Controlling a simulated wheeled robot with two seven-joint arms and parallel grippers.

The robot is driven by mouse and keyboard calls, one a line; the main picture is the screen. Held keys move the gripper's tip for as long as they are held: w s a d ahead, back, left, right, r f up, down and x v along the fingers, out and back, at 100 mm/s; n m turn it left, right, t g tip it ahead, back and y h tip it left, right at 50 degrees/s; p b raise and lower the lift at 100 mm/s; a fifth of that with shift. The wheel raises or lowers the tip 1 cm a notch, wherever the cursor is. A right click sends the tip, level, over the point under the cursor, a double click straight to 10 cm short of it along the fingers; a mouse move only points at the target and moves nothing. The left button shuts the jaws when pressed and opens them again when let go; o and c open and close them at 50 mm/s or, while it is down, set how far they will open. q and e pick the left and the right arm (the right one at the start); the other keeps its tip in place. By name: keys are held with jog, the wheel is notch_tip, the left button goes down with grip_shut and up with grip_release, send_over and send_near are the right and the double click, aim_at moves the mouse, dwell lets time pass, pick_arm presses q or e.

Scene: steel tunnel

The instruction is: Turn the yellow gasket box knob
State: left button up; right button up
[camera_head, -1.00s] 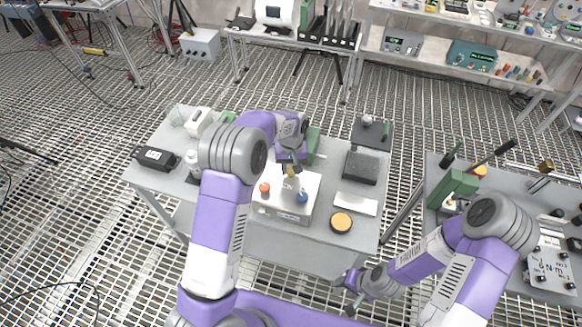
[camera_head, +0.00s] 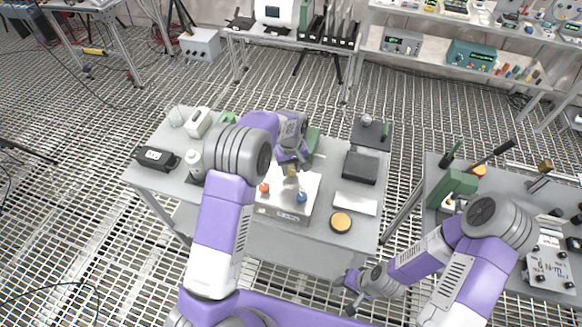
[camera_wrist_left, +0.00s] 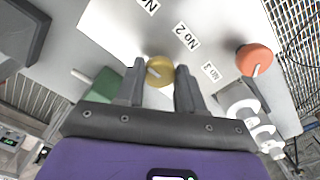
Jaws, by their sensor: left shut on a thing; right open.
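The white gasket box (camera_head: 312,186) stands on the grey table, with a red-orange knob (camera_head: 264,187) and a blue knob (camera_head: 302,197) on it. In the left wrist view the yellow knob (camera_wrist_left: 160,71) has a pale pointer bar and lies between my left fingertips, near the "No 2" label; the red-orange knob (camera_wrist_left: 255,60) is to its right. My left gripper (camera_head: 291,171) reaches down over the box and is shut on the yellow knob; it also shows in the left wrist view (camera_wrist_left: 159,82). My right gripper (camera_head: 352,288) is open and empty, below the table's front right corner.
A black round pot with an orange top (camera_head: 341,222) and a white sheet (camera_head: 356,203) lie right of the box. A dark block (camera_head: 361,167) and a green block (camera_head: 313,140) stand behind. A black case (camera_head: 155,157) is at left. Another table (camera_head: 433,170) is at right.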

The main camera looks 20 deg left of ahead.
aim_at(291, 170)
pick_arm(q)
jog(key=o, duration=1)
jog(key=shift+o, duration=0.2)
jog(key=shift+r, duration=0.1)
notch_tip(291, 170, up, 8)
jog(key=shift+f+p, duration=0.25)
jog(key=shift+p, duration=0.05)
